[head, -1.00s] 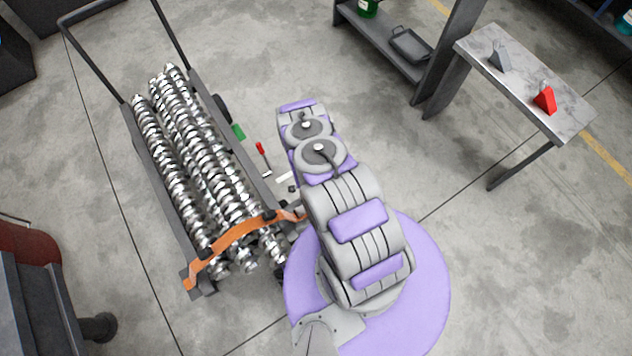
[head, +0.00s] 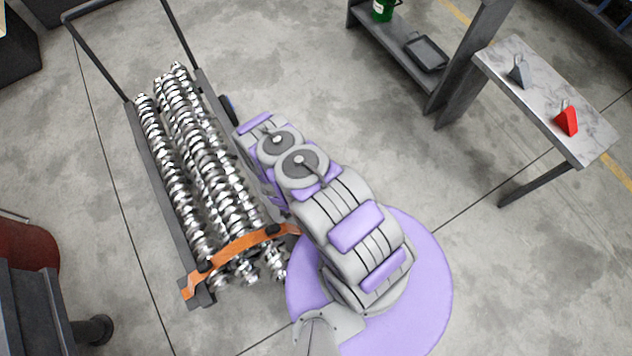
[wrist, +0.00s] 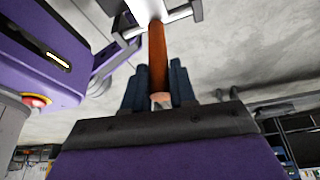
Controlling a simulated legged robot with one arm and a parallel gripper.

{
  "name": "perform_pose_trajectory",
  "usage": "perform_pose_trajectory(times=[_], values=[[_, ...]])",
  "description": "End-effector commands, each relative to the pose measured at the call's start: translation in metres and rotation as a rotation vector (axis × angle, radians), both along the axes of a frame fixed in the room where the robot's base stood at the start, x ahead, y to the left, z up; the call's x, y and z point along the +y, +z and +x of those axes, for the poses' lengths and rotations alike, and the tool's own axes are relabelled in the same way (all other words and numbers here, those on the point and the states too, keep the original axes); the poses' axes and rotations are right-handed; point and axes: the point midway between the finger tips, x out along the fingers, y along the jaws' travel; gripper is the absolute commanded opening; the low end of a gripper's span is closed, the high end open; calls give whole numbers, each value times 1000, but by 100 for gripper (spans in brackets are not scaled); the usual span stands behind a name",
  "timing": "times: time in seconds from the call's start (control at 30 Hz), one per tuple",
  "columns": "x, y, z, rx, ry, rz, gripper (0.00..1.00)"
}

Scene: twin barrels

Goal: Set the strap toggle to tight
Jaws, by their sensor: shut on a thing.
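In the wrist view my gripper (wrist: 159,70) has its dark fingers closed on the strap toggle (wrist: 157,45), at its orange-red handle. The handle's far end meets a pale metal bracket at the top of that view. In the head view my arm reaches to the right side of the cart and hides the toggle and my gripper. The orange strap (head: 240,248) lies across the near ends of the metal shafts on the cart. I cannot tell how taut it is.
The cart (head: 150,165) carries several shiny crankshaft-like rods (head: 190,150). A side table (head: 545,95) at right holds a grey wedge (head: 518,72) and a red wedge (head: 567,119). A shelf (head: 400,60) stands at the back. Open concrete floor lies between.

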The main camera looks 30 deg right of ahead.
Motion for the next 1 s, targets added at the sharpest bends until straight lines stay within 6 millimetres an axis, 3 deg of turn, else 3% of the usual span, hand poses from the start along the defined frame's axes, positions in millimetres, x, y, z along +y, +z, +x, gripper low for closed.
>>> perform_pose_trajectory(times=[0.03,0.67,0.7,0.93,1.0], values=[[4,-3,7,-14,11,-10,0],[12,2,7,-16,11,-70,0],[12,2,7,-16,11,-70,27],[10,1,4,-12,7,-71,48],[9,1,4,-11,6,-70,48]])
